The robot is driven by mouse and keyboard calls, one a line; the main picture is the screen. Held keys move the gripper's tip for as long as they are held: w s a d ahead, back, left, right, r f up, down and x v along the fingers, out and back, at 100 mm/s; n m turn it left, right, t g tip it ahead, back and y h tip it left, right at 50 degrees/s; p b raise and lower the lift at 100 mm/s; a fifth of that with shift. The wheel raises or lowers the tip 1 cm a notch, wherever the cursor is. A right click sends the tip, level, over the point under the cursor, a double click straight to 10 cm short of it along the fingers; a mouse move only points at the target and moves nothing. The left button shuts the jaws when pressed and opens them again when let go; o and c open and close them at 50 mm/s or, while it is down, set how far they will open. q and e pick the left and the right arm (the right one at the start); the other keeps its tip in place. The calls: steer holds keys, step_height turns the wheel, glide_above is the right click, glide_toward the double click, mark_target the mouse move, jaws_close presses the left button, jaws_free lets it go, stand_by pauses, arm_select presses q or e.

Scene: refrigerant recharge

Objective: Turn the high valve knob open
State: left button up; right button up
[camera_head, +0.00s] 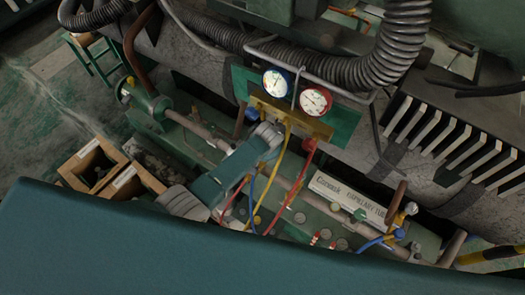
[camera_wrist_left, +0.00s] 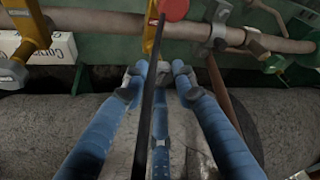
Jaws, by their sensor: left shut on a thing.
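The gauge manifold has a blue-rimmed gauge (camera_head: 276,82) and a red-rimmed gauge (camera_head: 315,100) above a brass block (camera_head: 290,115). A red part (camera_head: 309,145) sits below the red gauge; I cannot tell whether it is the high valve knob or a hose end. My left gripper (camera_head: 268,132) is at the lower left of the block. In the left wrist view its blue fingers (camera_wrist_left: 158,76) are close together, with what they hold hidden between the tips. A red round part (camera_wrist_left: 174,9) shows just beyond the tips. My right gripper is not in view.
Blue, yellow and red hoses hang below the manifold across a long pipe (camera_head: 290,185). A white labelled box (camera_head: 347,200) lies to the right. Wooden boxes (camera_head: 92,165) stand at the left. A thick ribbed hose (camera_head: 385,50) arches above.

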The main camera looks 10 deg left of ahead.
arm_select(q)
steer(key=shift+w+r+n+y, duration=0.25)
steer(key=shift+w+n+y, duration=0.1)
steer(key=shift+n, duration=0.55)
steer(key=shift+a, duration=0.1)
steer(key=o, duration=1.1)
steer(key=shift+o, duration=0.2)
steer(key=shift+s+b, duration=0.1)
steer(key=shift+b, duration=0.2)
steer(key=shift+s+f, duration=0.1)
steer(key=shift+f, duration=0.05)
